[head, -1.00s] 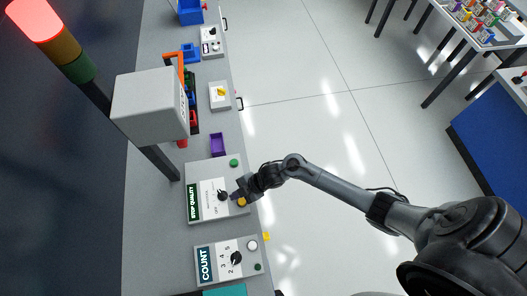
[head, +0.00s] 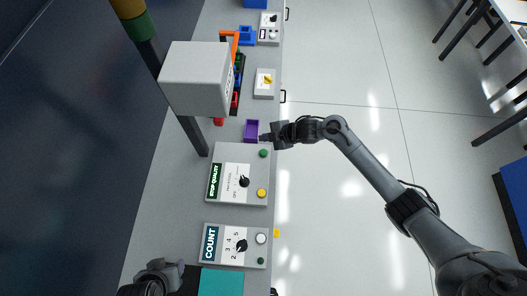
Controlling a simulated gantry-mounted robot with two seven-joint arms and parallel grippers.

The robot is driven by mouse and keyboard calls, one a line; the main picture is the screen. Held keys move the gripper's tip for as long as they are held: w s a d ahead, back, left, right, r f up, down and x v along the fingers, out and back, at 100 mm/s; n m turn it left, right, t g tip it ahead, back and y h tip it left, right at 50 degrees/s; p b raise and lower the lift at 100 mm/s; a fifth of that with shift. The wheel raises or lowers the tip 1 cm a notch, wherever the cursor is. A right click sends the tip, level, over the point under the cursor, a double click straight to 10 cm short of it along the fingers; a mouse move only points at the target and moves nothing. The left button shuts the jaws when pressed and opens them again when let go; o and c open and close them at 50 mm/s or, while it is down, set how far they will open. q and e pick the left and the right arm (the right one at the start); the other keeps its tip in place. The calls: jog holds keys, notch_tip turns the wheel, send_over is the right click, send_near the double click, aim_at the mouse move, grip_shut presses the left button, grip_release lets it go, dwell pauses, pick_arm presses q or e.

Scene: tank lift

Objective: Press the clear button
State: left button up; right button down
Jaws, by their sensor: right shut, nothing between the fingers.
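The STOP QUALITY panel (head: 225,198) lies on the bench with a black knob (head: 243,181), a green button (head: 264,153) and a yellow button (head: 262,193). The COUNT panel (head: 222,258) below it has a knob (head: 241,246), a white button (head: 261,239) and a dark green button (head: 261,261). I cannot read which button is marked clear. My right gripper (head: 265,138) is shut and empty, just above the green button in the picture and beside the purple bin. My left gripper (head: 180,267) shows at the bottom left; its jaws are unclear.
The purple bin (head: 251,127) sits above the STOP QUALITY panel. A grey box (head: 192,78) on a post overhangs the bench. A white panel with a yellow knob (head: 264,84) and blue bins (head: 246,35) stand farther up. A teal surface (head: 222,283) is at the bottom.

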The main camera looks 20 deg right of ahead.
jog(key=shift+f, duration=0.1)
jog(key=b, duration=0.6)
send_over(265, 153)
notch_tip(265, 153, down, 6)
jog(key=shift+s+f, duration=0.1)
jog(key=shift+f, duration=0.05)
jog(key=shift+d+f+b, duration=0.1)
jog(key=shift+f+b, duration=0.8)
jog(key=shift+f, duration=0.2)
dwell(0.8)
jog(key=shift+f, duration=0.25)
jog(key=shift+f, duration=0.25)
